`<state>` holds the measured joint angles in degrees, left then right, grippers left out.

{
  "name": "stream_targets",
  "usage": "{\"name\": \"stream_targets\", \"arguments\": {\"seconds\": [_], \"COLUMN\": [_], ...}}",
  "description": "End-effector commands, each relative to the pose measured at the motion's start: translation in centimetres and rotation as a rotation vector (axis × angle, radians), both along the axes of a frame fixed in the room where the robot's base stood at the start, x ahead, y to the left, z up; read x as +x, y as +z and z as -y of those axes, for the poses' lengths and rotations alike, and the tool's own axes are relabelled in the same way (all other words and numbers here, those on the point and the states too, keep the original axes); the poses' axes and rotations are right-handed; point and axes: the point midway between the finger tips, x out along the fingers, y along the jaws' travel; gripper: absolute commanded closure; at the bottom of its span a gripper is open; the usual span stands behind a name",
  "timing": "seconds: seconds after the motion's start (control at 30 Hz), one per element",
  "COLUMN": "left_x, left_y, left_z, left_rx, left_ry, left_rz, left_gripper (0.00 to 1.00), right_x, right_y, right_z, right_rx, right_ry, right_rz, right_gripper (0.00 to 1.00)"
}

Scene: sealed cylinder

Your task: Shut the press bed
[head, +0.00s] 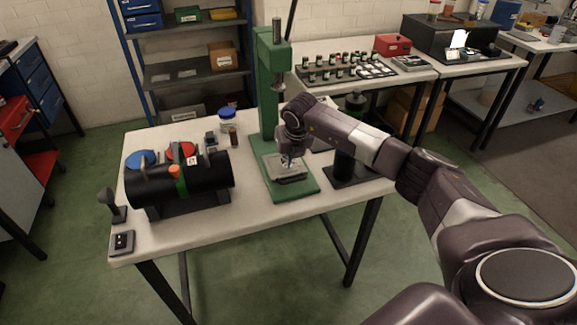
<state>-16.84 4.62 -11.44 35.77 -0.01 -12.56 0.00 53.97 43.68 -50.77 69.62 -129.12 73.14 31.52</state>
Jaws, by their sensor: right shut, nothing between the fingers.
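The green press (268,100) stands near the middle of the white table. Its column rises at the back, with a metal ram (278,80) above the base. The press bed (292,180) is a grey metal plate low on the green base. It appears to extend toward the front of the base; my gripper hides part of it. My right gripper (289,162) points down over the back part of the bed, fingers shut and empty. I cannot tell whether the fingertips touch the bed. My left gripper is out of view.
A black cylinder (205,180) lies in a cradle left of the press. A dark upright device (345,167) stands close on its right, beneath my right arm.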

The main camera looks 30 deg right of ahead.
Motion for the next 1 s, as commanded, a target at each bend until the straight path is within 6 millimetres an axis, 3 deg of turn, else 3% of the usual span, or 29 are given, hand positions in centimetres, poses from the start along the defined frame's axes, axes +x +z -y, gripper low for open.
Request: {"name": "stream_targets", "arguments": {"seconds": [0.27,1.0], "left_x": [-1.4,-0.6], "left_y": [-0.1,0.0], "left_z": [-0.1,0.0], "left_rx": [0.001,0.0], "left_ry": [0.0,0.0], "left_rz": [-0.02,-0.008], "left_gripper": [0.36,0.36], "right_x": [-0.2,-0.2], "right_y": [-0.3,-0.2], "right_z": [0.0,0.1], "right_rx": [-0.001,-0.002], "right_ry": [0.0,-0.001], "right_rz": [-0.008,-0.006], "right_gripper": [1.0,1.0]}}
